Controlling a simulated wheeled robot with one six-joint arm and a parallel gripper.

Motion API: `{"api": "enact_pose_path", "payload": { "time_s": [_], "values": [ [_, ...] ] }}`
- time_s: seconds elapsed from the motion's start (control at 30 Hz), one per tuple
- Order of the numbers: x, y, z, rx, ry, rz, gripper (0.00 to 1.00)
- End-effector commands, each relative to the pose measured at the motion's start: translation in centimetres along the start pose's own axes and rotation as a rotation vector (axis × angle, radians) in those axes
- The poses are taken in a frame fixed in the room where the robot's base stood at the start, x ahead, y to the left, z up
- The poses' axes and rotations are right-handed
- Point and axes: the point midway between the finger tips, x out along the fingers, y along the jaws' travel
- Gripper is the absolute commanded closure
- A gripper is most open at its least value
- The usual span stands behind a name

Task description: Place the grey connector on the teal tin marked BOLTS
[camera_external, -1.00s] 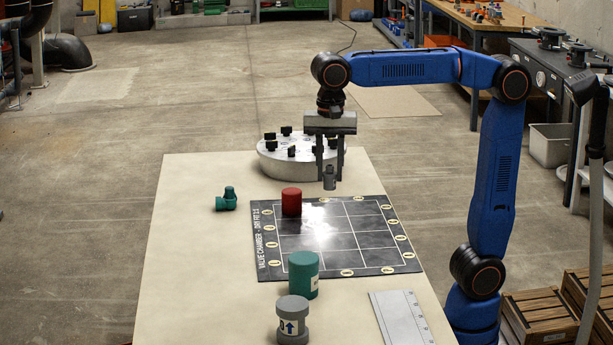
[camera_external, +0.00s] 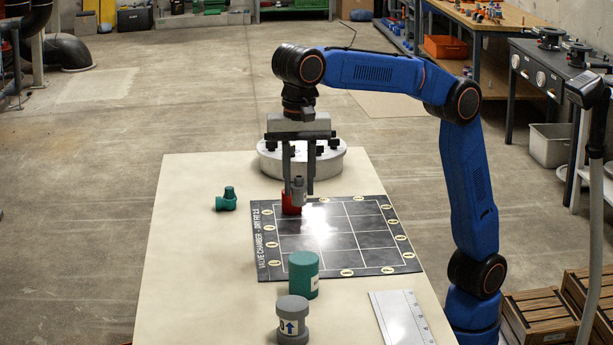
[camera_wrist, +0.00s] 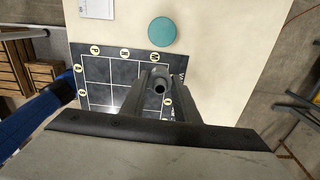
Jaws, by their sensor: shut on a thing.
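My gripper (camera_external: 298,190) is shut on the grey connector (camera_external: 299,188) and holds it in front of the red cylinder (camera_external: 290,207) as seen from the outside camera. The grey connector (camera_wrist: 160,86) also shows between the fingers in the wrist view, its round open end towards the camera. The teal tin (camera_external: 303,275) stands upright near the front edge of the black board, with a pale label partly turned away, so its word cannot be read. Its round top (camera_wrist: 162,31) is bare in the wrist view, beyond the held connector.
The black gridded board (camera_external: 352,255) lies on the cream table. A green elbow fitting (camera_external: 227,200) lies left of it. A grey flanged piece (camera_external: 292,322) stands in front, a ruler plate (camera_external: 401,318) lies at right. A round metal flange (camera_external: 327,165) is at the back.

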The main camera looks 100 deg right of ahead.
Motion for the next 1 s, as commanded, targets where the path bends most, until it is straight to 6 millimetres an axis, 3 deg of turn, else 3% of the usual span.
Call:
{"api": "enact_pose_path", "payload": {
  "time_s": [0.03, 0.1, 0.3, 0.6, 0.87, 1.0],
  "values": [
    [-0.2, 0.0, 1.8, -0.010, -0.001, -0.001, 0.94],
    [-0.4, 0.1, 3.5, -0.017, 0.000, -0.001, 0.94],
    [-0.5, 0.4, 6.3, -0.025, -0.001, -0.001, 0.94],
    [3.7, 0.5, 6.5, -0.025, 0.000, 0.001, 0.94],
    [5.9, 0.5, 6.5, -0.025, 0.000, 0.000, 0.94],
    [7.9, 0.5, 6.5, -0.025, 0.001, 0.001, 0.94]
  ]
}}
